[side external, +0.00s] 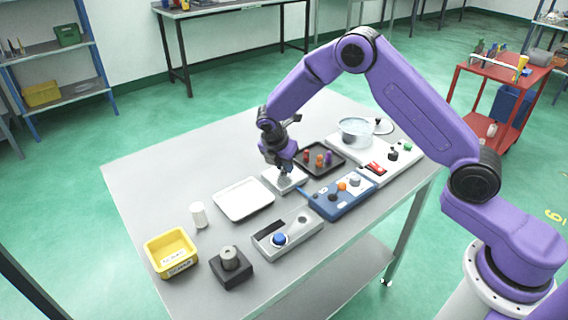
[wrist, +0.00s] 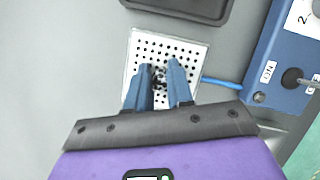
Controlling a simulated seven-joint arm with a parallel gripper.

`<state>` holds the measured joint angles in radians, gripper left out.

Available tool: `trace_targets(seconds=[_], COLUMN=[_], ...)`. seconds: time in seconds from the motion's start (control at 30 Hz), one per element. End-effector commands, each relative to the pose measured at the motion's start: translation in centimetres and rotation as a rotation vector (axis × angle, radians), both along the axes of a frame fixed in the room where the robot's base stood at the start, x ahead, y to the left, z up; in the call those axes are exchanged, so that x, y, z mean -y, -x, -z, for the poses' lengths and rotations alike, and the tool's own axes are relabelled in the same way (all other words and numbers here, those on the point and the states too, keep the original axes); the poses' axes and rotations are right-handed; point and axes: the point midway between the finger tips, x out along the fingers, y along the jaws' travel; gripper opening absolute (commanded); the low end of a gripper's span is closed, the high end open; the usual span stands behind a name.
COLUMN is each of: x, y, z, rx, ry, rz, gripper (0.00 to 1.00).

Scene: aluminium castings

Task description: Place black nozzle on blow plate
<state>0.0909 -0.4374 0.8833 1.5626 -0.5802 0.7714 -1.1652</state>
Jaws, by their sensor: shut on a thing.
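The blow plate (wrist: 196,57) is a white square plate with rows of dark holes, and a blue tube runs from its right side. In the side view the blow plate (side external: 297,182) lies on the grey table, partly hidden under my gripper. My gripper (wrist: 160,68) is over the plate, its two blue fingers closed on a small dark thing, the black nozzle (wrist: 159,77). The nozzle is mostly hidden between the fingers. I cannot tell whether it touches the plate. In the side view my gripper (side external: 285,172) points down at the plate and hides the nozzle.
A dark tray (side external: 328,170) with red, orange and purple pieces stands behind the plate. An empty white tray (side external: 243,199) and a yellow bin (side external: 171,252) stand left.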

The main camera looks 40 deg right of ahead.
Motion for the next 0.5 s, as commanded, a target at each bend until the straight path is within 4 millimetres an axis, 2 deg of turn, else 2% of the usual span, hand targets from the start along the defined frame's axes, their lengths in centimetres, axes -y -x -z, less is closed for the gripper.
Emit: trace_targets(seconds=[0.23,0.27,0.3,0.33,0.5], x=[-0.02,-0.02,-0.02,-0.02,-0.02], y=[0.02,0.01,0.01,0.01,0.01], z=[0.29,0.28,0.26,0.25,0.25], rx=[-0.001,0.000,0.000,0.000,0.000], ry=[0.000,0.000,0.000,0.000,0.000], rz=[0.000,0.000,0.000,0.000,0.000], gripper=[0.00,0.28,0.41,0.47,0.47])
